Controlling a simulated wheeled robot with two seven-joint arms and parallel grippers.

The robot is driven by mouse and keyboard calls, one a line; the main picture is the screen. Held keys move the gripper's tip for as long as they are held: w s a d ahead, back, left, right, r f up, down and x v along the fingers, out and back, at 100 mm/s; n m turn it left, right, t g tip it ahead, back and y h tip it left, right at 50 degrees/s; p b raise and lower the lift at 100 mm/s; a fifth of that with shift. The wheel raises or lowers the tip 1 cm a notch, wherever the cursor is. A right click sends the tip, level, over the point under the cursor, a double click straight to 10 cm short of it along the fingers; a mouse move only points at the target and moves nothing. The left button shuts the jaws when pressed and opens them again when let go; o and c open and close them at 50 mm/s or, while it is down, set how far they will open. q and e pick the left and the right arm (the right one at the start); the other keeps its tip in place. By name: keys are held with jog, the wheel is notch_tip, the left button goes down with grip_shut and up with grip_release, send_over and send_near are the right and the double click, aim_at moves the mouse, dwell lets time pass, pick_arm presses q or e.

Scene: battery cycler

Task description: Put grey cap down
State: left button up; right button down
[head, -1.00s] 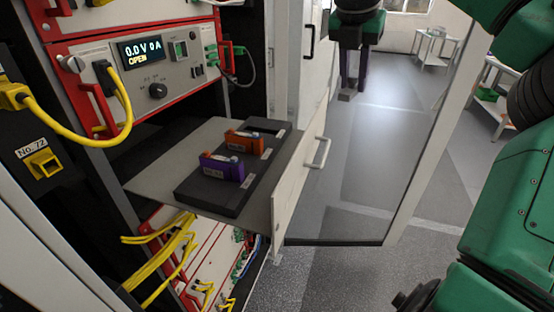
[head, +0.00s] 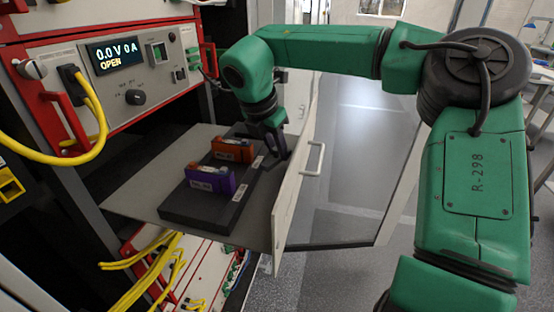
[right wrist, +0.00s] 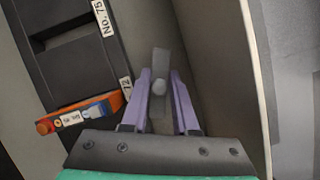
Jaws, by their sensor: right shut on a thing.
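My right gripper (right wrist: 160,95) is shut on the grey cap (right wrist: 160,65), a narrow grey piece with a rounded knob between the purple fingers. In the head view my right gripper (head: 280,152) points down over the right side of the pulled-out drawer, by the far end of the black holder (head: 195,215). The cap cannot be made out clearly there. In the wrist view the cap is over the strip between the holder's labelled edge and the drawer front. Whether it touches the drawer cannot be told. My left gripper is not in view.
The holder bears an orange cell holder (head: 232,150) and a purple one (head: 208,181); an empty recess (right wrist: 75,45) shows in the wrist view. The white drawer front (head: 292,205) stands close on the right. Grey drawer surface (head: 150,180) is bare on the left.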

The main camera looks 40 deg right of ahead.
aim_at(275, 155)
jog(key=f, duration=0.2)
jog(key=f+p, duration=0.1)
jog(key=shift+s, duration=0.25)
jog(key=shift+f, duration=0.25)
jog(key=shift+w+f+b, duration=0.15)
jog(key=shift+f+b, duration=0.05)
jog(key=shift+b, duration=0.15)
jog(key=c, duration=0.7)
grip_release()
jog(key=shift+r, duration=0.1)
